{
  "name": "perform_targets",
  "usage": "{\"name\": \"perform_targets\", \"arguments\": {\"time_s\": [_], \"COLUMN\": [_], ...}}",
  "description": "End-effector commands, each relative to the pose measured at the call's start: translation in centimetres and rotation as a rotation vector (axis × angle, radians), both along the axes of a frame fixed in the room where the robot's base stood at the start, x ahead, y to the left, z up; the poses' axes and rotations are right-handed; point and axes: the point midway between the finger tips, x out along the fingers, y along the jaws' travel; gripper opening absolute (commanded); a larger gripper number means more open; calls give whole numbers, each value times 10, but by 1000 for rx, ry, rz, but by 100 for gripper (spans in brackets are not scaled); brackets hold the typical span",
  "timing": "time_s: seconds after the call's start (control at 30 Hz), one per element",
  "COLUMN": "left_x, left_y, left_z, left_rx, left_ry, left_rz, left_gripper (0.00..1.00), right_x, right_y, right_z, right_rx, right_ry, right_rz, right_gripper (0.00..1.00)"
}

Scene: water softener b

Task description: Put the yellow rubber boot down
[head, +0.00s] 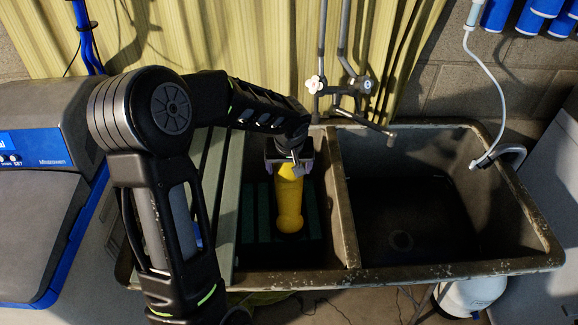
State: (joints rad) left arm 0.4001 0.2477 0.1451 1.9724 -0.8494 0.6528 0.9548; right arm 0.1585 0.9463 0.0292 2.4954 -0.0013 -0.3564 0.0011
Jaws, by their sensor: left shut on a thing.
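The yellow rubber boot (290,205) is in the left basin of the double sink (348,215), in the head view. My left gripper (289,160) reaches in from the left over the back of that basin and is shut on the boot's upper end. The boot hangs or stands with its other end toward the front of the basin, over a dark green slatted surface (258,222). I cannot tell whether the boot touches that surface. The gripper hides the boot's top end. My right gripper is not in view.
The right basin (440,215) is empty, with a drain in its floor. A tap (360,115) with pipes rises behind the sink's middle. A pale slatted board (228,190) lies along the left basin's left side. A grey and blue water softener (45,180) stands at the left.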

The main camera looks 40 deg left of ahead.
Motion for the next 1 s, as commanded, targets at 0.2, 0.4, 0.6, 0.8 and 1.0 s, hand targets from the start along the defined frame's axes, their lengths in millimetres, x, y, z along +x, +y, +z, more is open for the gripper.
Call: {"name": "perform_targets", "arguments": {"time_s": [0.2,0.4,0.6,0.8,1.0], "left_x": [0,0,-1,-6,-17], "left_y": [0,0,-1,-5,-14], "left_z": [0,0,5,27,66], "left_rx": [0,0,1,1,2], "left_ry": [0,0,-2,-4,-6], "left_rz": [0,0,0,1,0], "left_gripper": [95,100,100,100,100], "right_x": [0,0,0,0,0], "right_y": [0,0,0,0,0], "right_z": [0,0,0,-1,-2], "right_rx": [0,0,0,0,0], "right_ry": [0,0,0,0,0], "right_rz": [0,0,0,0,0], "right_gripper": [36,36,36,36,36]}}
